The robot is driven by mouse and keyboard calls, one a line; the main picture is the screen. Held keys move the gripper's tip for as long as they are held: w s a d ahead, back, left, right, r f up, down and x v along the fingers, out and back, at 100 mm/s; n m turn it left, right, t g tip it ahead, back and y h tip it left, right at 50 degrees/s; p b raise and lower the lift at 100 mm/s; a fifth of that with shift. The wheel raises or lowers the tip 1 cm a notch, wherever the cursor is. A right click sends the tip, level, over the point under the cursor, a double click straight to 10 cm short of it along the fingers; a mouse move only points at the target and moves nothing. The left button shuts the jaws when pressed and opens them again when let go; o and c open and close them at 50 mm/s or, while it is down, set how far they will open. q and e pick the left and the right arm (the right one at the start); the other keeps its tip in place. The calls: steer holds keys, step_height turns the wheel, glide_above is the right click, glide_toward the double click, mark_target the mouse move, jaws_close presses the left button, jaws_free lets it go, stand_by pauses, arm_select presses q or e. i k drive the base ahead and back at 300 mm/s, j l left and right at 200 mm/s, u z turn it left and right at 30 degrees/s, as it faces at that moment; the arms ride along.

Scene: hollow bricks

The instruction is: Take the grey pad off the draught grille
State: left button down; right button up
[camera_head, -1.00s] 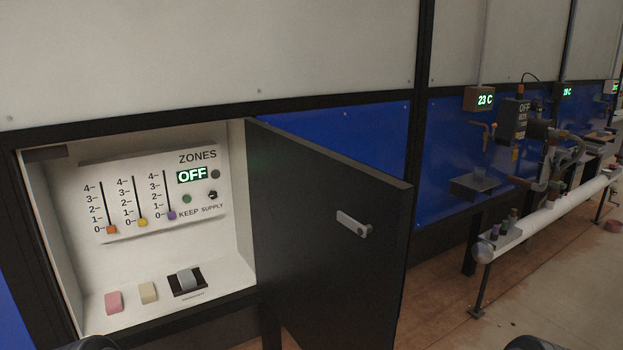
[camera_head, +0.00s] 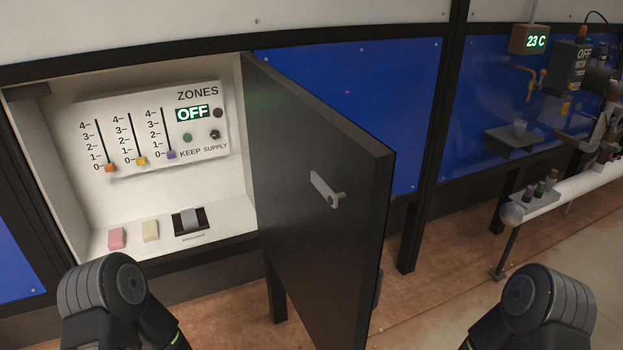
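The grey pad (camera_head: 189,218) lies on the dark draught grille (camera_head: 178,226) on the floor of the open wall cabinet, at its right side. The pad covers the middle of the grille. A pink block (camera_head: 117,238) and a cream block (camera_head: 150,230) sit to the left of it on the same floor, apart from the grille. Both of my arms show only as rounded dark links at the bottom edge. Neither gripper is in the picture, and nothing touches the pad.
The black cabinet door (camera_head: 310,190) stands open to the right of the cabinet, projecting outward with its handle (camera_head: 326,189). The ZONES panel (camera_head: 155,130) reads OFF above the blocks. A white pipe (camera_head: 580,185) runs along the far right.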

mark_target(189, 221)
steer(key=i+l+u, duration=0.15)
steer(key=l, duration=0.2)
steer(key=i+l+u, duration=0.15)
steer(key=l, duration=0.15)
steer(key=l+u, duration=0.15)
steer(key=l, duration=0.2)
steer(key=l+u, duration=0.65)
steer(key=l, duration=0.25)
steer(key=l+u, duration=0.35)
steer(key=l, duration=0.5)
steer(key=z, duration=0.05)
